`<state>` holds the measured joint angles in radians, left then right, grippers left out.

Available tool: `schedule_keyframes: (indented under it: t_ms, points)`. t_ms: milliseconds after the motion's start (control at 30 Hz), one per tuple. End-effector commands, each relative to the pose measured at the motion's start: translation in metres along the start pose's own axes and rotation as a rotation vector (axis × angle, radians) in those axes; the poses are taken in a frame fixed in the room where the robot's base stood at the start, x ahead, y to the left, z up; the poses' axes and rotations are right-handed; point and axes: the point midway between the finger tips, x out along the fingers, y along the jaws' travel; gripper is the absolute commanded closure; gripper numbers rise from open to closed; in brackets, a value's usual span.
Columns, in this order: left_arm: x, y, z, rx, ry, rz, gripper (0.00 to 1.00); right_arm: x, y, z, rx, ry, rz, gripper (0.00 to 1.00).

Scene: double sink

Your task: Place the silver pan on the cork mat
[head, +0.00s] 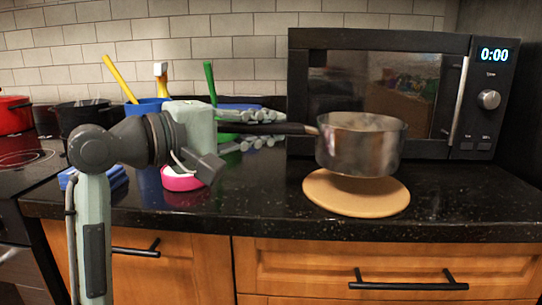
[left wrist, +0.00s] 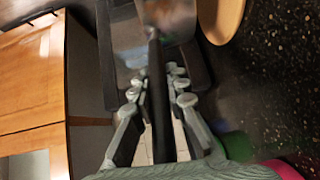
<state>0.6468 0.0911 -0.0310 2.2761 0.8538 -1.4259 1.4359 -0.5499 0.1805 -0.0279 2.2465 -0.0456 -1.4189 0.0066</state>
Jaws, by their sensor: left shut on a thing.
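The silver pan (head: 362,147) is held level by its long dark handle (head: 262,128). It appears to hover just above the back part of the round cork mat (head: 352,204), with a shadow beneath it. My left gripper (head: 272,129) is shut on the handle, left of the pan. In the left wrist view the fingers (left wrist: 158,85) stand on both sides of the handle, the pan (left wrist: 166,22) shows at the top, and part of the mat (left wrist: 222,14) shows beside it. My right gripper is not in view.
A black microwave (head: 385,90) stands close behind the pan. A pink-rimmed item (head: 182,179) and a blue sponge-like item (head: 98,177) lie near my left arm. The dark counter (head: 460,205) right of the mat is clear. A stove with pots is at the far left.

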Motion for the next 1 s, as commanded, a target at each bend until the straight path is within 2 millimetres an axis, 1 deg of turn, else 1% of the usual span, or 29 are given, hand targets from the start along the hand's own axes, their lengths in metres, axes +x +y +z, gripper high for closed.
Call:
schedule_keyframes:
  t_ms: [100, 200, 300, 400, 800, 833, 967, 1000]
  points:
    - [0.003, -0.002, 0.003, -0.001, 0.0, 0.007, 1.0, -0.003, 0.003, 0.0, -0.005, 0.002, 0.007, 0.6]
    - [0.004, -0.016, 0.004, -0.004, 0.0, 0.005, 1.0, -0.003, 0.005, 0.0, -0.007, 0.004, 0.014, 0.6]
    - [0.005, -0.031, 0.004, -0.004, 0.0, 0.005, 1.0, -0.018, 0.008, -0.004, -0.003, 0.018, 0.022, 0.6]
    - [0.006, -0.039, 0.004, -0.002, 0.0, 0.006, 1.0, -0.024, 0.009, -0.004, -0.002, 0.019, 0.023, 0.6]
    - [0.006, -0.043, 0.004, -0.001, 0.0, 0.006, 1.0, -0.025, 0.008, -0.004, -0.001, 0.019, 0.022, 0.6]
    - [0.006, -0.045, 0.004, -0.001, 0.0, 0.0, 0.84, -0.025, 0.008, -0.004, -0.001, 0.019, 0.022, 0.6]
    - [0.006, -0.044, 0.004, 0.0, 0.0, 0.0, 0.67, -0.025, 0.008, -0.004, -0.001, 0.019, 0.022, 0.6]
    - [0.006, -0.044, 0.004, 0.0, 0.0, 0.0, 0.65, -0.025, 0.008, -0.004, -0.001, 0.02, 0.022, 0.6]
